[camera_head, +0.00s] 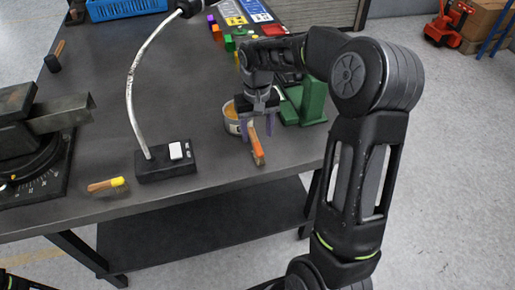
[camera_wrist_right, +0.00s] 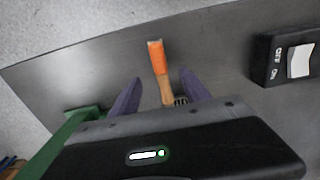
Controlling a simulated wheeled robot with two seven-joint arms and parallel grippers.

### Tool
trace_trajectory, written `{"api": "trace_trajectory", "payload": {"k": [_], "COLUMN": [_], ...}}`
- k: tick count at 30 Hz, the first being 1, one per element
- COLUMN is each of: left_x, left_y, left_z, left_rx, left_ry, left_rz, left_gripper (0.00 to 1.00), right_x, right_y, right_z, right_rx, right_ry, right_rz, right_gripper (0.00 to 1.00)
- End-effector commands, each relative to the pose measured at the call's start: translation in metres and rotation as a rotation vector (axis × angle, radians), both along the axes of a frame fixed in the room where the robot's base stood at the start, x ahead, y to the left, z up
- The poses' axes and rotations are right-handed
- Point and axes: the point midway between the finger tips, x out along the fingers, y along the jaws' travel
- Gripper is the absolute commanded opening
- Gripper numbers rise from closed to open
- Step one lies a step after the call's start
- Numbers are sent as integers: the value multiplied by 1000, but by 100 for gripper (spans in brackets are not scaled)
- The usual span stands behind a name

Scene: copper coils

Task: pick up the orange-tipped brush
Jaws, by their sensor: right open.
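The orange-tipped brush (camera_head: 257,148) has a wooden handle with an orange end. It is at the table's front part, with its orange end toward the front edge. In the right wrist view the brush (camera_wrist_right: 158,62) points away from the gripper, and its handle's lower part lies between the two fingers. My right gripper (camera_head: 257,128) is open, with purple fingers pointing down, one on each side of the brush. In the wrist view the fingers (camera_wrist_right: 161,80) show gaps to the handle. The brush's far end is partly hidden by the gripper. My left gripper is not seen.
A round tin (camera_head: 231,118) stands just left of the gripper, and a green metal stand (camera_head: 312,103) is to its right. A lamp base with a switch (camera_head: 165,164) and a yellow-tipped brush (camera_head: 108,185) are to the left. Bare table (camera_head: 215,172) lies in front.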

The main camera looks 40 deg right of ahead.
Motion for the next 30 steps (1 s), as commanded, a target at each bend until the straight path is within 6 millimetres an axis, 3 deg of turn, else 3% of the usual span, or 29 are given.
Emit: {"api": "trace_trajectory", "payload": {"k": [12, 30], "left_x": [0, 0], "left_y": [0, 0], "left_z": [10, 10], "left_rx": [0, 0], "left_ry": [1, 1], "left_rz": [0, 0], "left_gripper": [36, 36], "right_x": [-1, 0], "right_y": [2, 2], "right_z": [-49, -51], "right_rx": [1, 0], "right_ry": [4, 1], "right_rz": [1, 0], "right_gripper": [55, 55]}}
